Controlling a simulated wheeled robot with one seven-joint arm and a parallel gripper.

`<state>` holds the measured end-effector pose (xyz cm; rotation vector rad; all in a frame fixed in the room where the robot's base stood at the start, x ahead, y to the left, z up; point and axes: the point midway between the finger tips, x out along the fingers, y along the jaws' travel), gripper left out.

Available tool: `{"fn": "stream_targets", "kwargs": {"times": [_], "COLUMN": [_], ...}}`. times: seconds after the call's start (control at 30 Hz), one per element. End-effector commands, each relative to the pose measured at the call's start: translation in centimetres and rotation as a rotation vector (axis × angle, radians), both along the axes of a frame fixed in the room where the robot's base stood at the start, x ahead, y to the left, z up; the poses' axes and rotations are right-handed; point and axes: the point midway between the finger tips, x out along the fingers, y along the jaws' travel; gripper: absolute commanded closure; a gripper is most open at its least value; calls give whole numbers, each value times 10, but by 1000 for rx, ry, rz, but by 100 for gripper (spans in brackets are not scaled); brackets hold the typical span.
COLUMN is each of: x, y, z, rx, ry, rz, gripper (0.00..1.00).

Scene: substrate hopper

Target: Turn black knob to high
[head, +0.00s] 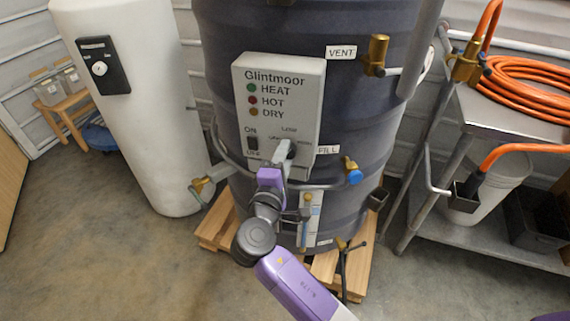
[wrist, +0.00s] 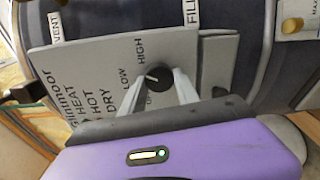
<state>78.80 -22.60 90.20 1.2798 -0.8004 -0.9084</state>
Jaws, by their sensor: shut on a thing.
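The black knob (wrist: 160,78) sits on the light grey Glintmoor control panel (wrist: 95,62) of the dark tank. In the wrist view its white mark points left, roughly towards the LOW label (wrist: 124,77). The HIGH label (wrist: 140,48) is above and to the left of the knob, and another label below is partly hidden by a finger. My gripper (wrist: 161,76) has one finger on each side of the knob and is shut on it. In the head view my gripper (head: 286,152) is at the panel's lower right and largely hides the knob.
A dark switch (head: 252,143) is left of the knob. A pipe with a blue-handled valve (head: 353,172) runs below the panel, and a brass vent valve (head: 377,54) is at upper right. A metal cart (head: 500,110) with orange hose stands right. Floor at left front is clear.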

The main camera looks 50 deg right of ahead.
Motion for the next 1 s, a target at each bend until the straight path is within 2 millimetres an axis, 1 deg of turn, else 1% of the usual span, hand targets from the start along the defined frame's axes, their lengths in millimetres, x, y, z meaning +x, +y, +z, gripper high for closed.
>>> {"fn": "stream_targets", "kwargs": {"times": [0.03, 0.3, 0.5, 0.7, 1.0], "x": [0, -1, -1, -1, -1], "y": [0, 0, 0, 0, 0], "z": [-5, -5, -3, -2, 0], "rx": [20, 128, 191, 235, 263], "ry": [-42, -261, -391, -478, -534], "rz": [-1, -2, -2, -3, -4], "gripper": [100, 100, 100, 100, 100]}}
